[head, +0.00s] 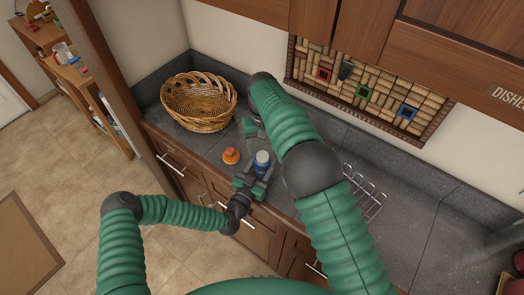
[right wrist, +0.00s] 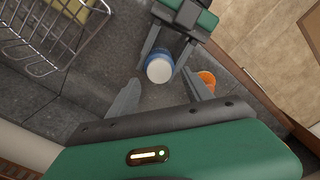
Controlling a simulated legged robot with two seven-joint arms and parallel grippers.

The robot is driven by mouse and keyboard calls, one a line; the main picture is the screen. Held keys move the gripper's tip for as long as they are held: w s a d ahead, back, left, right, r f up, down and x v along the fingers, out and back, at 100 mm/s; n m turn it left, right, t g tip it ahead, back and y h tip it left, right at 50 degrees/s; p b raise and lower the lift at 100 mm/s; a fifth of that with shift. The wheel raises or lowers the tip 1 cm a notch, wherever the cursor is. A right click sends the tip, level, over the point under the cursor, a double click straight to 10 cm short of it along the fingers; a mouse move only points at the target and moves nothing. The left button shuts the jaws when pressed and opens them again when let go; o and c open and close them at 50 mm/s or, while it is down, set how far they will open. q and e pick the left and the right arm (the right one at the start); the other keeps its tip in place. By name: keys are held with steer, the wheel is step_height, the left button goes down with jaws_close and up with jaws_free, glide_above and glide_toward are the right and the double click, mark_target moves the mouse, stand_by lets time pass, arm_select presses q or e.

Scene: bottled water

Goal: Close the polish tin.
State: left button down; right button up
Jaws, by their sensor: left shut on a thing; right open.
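A small blue tin (head: 262,165) with a pale, round top stands upright at the counter's front edge. It also shows in the right wrist view (right wrist: 159,68), its pale top facing the camera. My left gripper (head: 252,182) is shut on the tin from the front side, a finger on either side of it. A small orange piece (head: 231,156) with a knob-like top lies on the counter left of the tin; I cannot tell whether it is the lid. My right gripper (right wrist: 161,77) is open and empty, its fingertips just short of the tin. In the head view my right arm partly hides it.
A wicker basket (head: 199,103) stands at the back left of the counter. A wire rack (head: 362,193) is to the right, beyond my right arm. The counter (head: 205,143) is bare between the basket and the orange piece. A wall runs behind.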

mark_target(262, 155)
steer(key=shift+r, duration=0.5)
steer(key=shift+c, duration=0.2)
step_height(262, 155, up, 4)
steer(key=n, duration=0.3)
steer(key=shift+f+n, duration=0.25)
steer(key=shift+n, duration=0.05)
steer(key=shift+f, duration=0.1)
step_height(262, 155, down, 8)
steer(key=shift+r, duration=0.1)
steer(key=shift+c, duration=0.5)
